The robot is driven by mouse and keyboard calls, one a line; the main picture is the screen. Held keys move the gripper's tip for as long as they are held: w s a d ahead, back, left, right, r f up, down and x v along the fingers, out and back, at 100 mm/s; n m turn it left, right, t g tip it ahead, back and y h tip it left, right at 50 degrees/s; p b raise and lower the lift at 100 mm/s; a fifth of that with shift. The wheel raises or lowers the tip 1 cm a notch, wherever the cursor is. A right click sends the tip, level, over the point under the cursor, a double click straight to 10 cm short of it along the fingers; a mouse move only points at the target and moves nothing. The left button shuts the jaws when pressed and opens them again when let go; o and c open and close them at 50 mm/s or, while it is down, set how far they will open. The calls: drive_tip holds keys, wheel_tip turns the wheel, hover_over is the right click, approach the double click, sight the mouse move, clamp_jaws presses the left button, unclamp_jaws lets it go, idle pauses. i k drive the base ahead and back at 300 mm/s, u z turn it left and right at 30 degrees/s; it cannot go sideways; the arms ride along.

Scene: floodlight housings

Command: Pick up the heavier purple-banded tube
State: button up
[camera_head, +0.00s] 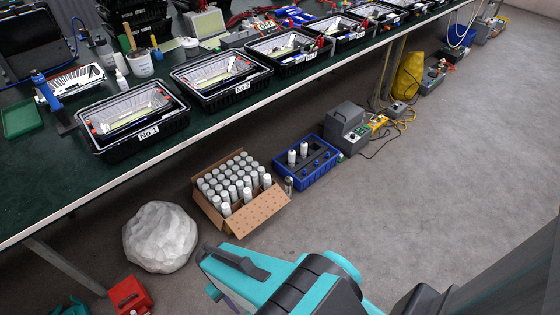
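An open cardboard box (258,216) stands on the floor and holds several rows of upright pale tubes (235,181). A blue crate (321,178) stands to its right with two white-topped tubes (297,153) upright in it, and several dark blue items beside them. No purple band can be made out on any tube at this size, and the tubes' lower parts are hidden. My teal and black arm enters at the bottom. Its end, with what seems to be my gripper (226,272), is in front of the cardboard box, apart from the tubes. Its fingers cannot be made out clearly.
A long green-topped bench (190,137) with black trays, such as tray No 1 (133,140), runs along the upper left. A pale boulder-like lump (160,236) and a red case (130,297) stand at lower left. A grey machine (346,127) stands beyond the crate. Floor at right is open.

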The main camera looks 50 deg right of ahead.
sight(292, 162)
drive_tip(key=u, duration=0.1)
drive_tip(key=i, duration=0.85)
drive_tip(key=z, duration=0.25)
